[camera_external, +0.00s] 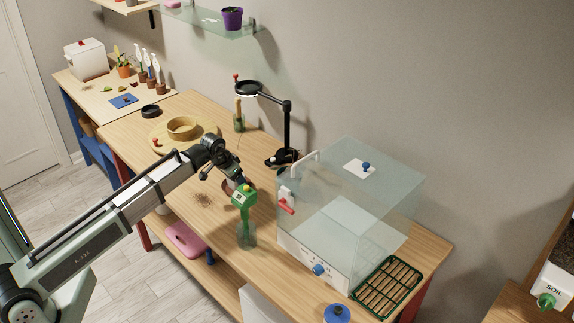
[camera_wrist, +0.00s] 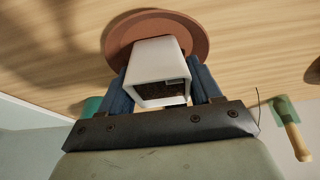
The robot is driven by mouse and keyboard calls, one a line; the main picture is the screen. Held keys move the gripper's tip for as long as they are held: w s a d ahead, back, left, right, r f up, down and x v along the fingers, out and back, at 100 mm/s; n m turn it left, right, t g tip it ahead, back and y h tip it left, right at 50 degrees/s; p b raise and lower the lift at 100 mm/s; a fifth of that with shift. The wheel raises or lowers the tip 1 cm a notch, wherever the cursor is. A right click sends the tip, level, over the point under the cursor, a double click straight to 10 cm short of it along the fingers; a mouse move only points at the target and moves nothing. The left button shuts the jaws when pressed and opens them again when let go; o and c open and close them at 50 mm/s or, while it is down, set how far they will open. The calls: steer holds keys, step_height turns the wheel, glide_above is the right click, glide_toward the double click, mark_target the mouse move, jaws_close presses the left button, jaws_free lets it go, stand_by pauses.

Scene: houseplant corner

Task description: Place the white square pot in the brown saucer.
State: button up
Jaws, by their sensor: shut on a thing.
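The white square pot (camera_wrist: 158,62), with dark soil in its mouth, is between the two blue fingers of my gripper (camera_wrist: 164,82) in the wrist view. My gripper is shut on it. The brown saucer (camera_wrist: 116,36) is a round reddish-brown dish directly behind the pot, its rim showing around the pot's far end. I cannot tell whether the pot touches the saucer. In the external view my gripper (camera_external: 236,181) is low over the wooden bench, and my arm and gripper mostly hide the pot and saucer.
A green-topped bottle (camera_external: 245,215) stands close to my gripper. A clear glass box (camera_external: 350,210) is to the right, and a black lamp stand (camera_external: 286,130) is behind. A round wooden board (camera_external: 160,135) with a wooden ring (camera_external: 183,127) lies to the left.

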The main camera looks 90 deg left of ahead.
steer(key=o, duration=0.8)
steer(key=v, duration=1.2)
steer(key=shift+r, duration=0.1)
